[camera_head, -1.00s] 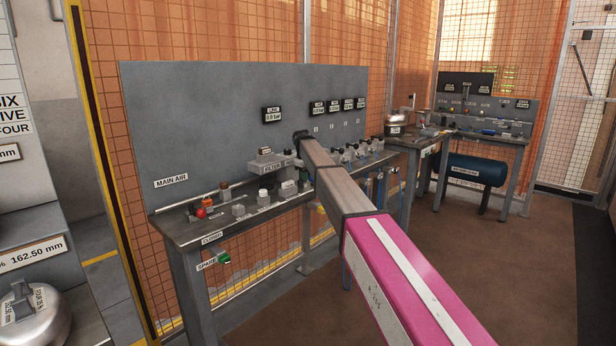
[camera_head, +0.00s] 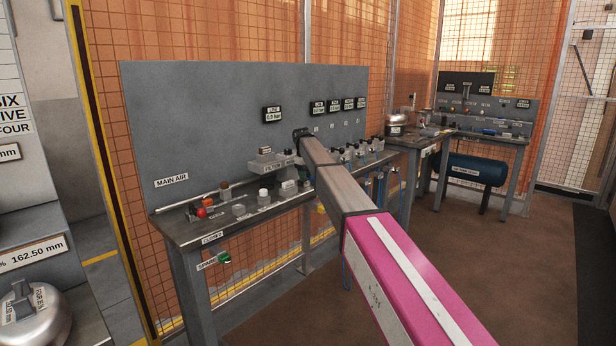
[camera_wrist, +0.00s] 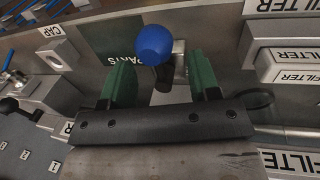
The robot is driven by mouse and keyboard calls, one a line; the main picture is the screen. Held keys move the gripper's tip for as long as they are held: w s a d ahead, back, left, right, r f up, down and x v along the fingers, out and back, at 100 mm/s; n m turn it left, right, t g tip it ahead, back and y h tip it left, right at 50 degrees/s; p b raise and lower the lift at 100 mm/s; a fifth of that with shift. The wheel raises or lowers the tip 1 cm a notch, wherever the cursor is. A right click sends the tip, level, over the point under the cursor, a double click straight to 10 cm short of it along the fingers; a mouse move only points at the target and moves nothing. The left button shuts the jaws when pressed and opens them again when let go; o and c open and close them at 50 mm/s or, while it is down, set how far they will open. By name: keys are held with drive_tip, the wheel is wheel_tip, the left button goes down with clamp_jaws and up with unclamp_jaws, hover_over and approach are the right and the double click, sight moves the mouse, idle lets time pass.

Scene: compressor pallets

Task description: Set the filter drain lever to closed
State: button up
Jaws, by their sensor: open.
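A lever with a blue ball knob (camera_wrist: 154,43) and a short dark stem shows in the wrist view, at the top middle. Grey blocks labelled FILTER (camera_wrist: 284,73) stand to its right. My gripper (camera_wrist: 160,80) is open, its two green fingers on either side below the knob, with the dark stem partly in the gap. I cannot tell whether a finger touches it. In the head view my arm reaches to the bench, and its end hides the lever and fingers. The filter block (camera_head: 268,163) shows left of my arm's end.
A grey back panel (camera_head: 200,120) stands behind the bench (camera_head: 185,235). Red (camera_head: 202,212) and white (camera_head: 263,194) knobs sit left of my arm, several valves to its right. A block labelled CAP (camera_wrist: 59,54) lies left in the wrist view. The floor (camera_head: 400,240) to the right is clear.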

wheel_tip(320, 180, up, 10)
drive_tip(key=s+a, duration=0.1)
drive_tip(key=shift+s+f, duration=0.15)
drive_tip(key=shift+s, duration=0.15)
drive_tip(key=shift+a, duration=0.1)
drive_tip(key=s+d+f+m+g, duration=0.1)
drive_tip(key=s+d+f+m, duration=0.1)
drive_tip(key=s+d+f, duration=0.85)
drive_tip(key=s+d+f+m, duration=0.2)
drive_tip(key=s+d+f, duration=0.55)
drive_tip(key=f, duration=0.65)
drive_tip(key=s+d+f+m, duration=0.2)
drive_tip(key=s+d+f, duration=0.2)
drive_tip(key=s, duration=0.5)
drive_tip(key=s+d+f+m+y, duration=0.1)
drive_tip(key=s+d+f, duration=0.3)
drive_tip(key=s, duration=0.5)
drive_tip(key=s+d+f+m, duration=0.3)
drive_tip(key=s+d+f, duration=0.2)
drive_tip(key=s, duration=0.5)
wheel_tip(320, 180, down, 2)
drive_tip(key=shift+f+g, duration=0.1)
drive_tip(key=shift+g, duration=0.3)
drive_tip(key=shift+a, duration=0.1)
